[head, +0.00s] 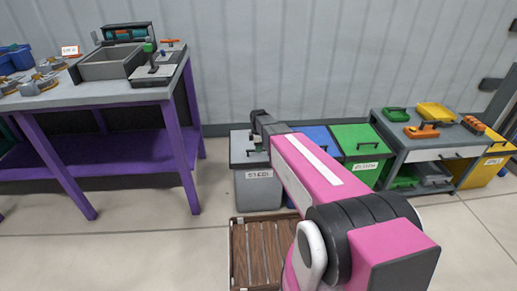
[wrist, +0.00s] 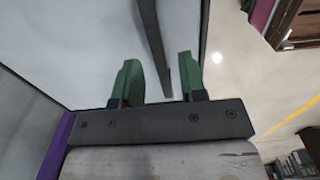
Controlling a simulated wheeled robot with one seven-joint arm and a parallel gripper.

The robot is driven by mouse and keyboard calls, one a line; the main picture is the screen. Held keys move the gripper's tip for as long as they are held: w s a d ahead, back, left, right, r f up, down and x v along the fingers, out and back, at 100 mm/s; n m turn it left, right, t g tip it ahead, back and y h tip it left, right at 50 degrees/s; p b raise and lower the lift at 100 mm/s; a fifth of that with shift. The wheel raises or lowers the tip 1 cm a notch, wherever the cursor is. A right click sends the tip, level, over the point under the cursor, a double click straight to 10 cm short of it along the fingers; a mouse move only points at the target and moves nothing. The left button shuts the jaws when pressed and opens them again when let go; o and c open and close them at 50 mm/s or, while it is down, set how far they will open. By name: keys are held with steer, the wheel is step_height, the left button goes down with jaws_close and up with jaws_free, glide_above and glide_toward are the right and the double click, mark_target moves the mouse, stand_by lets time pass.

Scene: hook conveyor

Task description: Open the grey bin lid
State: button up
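The grey bin (head: 258,190) stands on the floor against the wall, with a white label on its front. Its darker lid (head: 239,153) appears to lie down on the bin, partly hidden by my arm. In the wrist view my gripper (wrist: 158,82) is open, its two green fingers apart. A dark narrow bar (wrist: 153,45), which looks like the lid's handle, runs into the gap between them, in front of a pale surface. I cannot tell whether a finger touches it. In the head view my fingers are too small and covered to make out.
A blue bin (head: 320,141) and a green bin (head: 358,139) stand close to the right. A purple-legged workbench (head: 182,150) is on the left. A slatted wooden crate (head: 240,255) lies on the floor in front. A grey cart (head: 420,148) and yellow bin (head: 490,165) stand farther right.

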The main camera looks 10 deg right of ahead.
steer(key=shift+f, duration=0.4)
jaws_close()
steer(key=shift+r, duration=0.15)
